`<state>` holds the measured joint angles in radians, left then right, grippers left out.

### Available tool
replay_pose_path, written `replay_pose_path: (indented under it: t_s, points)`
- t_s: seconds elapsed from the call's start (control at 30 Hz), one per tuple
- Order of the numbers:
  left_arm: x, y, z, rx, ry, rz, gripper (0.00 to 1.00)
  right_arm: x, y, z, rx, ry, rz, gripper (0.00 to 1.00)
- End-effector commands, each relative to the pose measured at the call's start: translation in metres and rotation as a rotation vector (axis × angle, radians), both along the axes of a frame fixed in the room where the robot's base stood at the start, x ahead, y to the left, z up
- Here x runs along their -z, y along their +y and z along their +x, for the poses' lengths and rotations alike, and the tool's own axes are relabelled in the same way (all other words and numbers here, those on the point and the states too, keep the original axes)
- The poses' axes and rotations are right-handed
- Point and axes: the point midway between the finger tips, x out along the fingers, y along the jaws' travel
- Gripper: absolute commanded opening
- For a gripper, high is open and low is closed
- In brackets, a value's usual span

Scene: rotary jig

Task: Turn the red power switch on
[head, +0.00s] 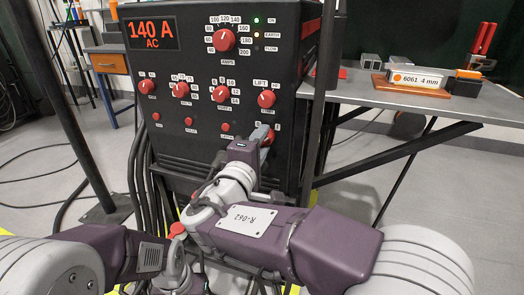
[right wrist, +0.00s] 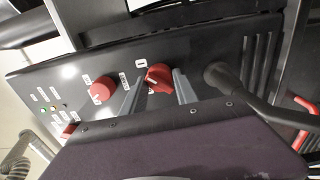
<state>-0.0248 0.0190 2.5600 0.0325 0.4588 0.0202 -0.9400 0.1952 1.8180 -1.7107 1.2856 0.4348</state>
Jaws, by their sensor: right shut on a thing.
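The red power switch (head: 269,138) is a round knob at the lower right of the black machine's front panel. In the head view it is partly hidden behind my right gripper (head: 262,134). In the right wrist view the red switch (right wrist: 159,77) sits between the two grey fingers of my right gripper (right wrist: 157,83), one on each side. The gripper is shut on it. A "0" label is beside the switch in the wrist view; I cannot read its exact setting. My left arm shows at the lower left of the head view, but its gripper does not show.
The black machine (head: 290,70) carries several other red knobs, a lit "140 A AC" display (head: 151,33) and a green lamp (head: 257,20). A black hose plug (right wrist: 222,76) is close to the switch. A grey workbench (head: 420,98) stands at the right.

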Motion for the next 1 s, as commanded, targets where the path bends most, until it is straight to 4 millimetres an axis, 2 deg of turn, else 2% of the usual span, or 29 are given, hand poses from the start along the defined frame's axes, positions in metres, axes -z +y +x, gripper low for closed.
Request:
replay_pose_path:
  t_s: [0.13,0.63,0.67,0.7,0.73,1.0]
  points:
    - [0.0067,0.0,0.0,0.0,0.0,0.0,0.36,0.0036,0.0003,0.0,0.0,-0.004,0.029,0.0]
    - [0.0075,0.0,0.0001,0.0,0.0,0.0,0.36,0.0021,0.0002,-0.0001,0.0,-0.009,0.042,0.0]
    - [0.0075,0.0,0.0001,0.0,0.0,0.0,0.36,0.0021,0.0002,-0.0001,0.0,-0.009,0.042,0.41]
    - [0.0075,0.0,0.0001,0.0,0.0,0.0,0.36,0.002,0.0002,0.0,0.0,-0.009,0.042,0.52]
    - [0.0075,0.0,0.0001,0.0,0.0,0.0,0.36,0.0018,0.0002,0.0,0.0,-0.009,0.042,0.57]
    - [0.0071,0.0,0.0,0.0,0.0,0.0,0.36,0.0006,0.0002,-0.0003,0.0,-0.011,0.042,0.57]
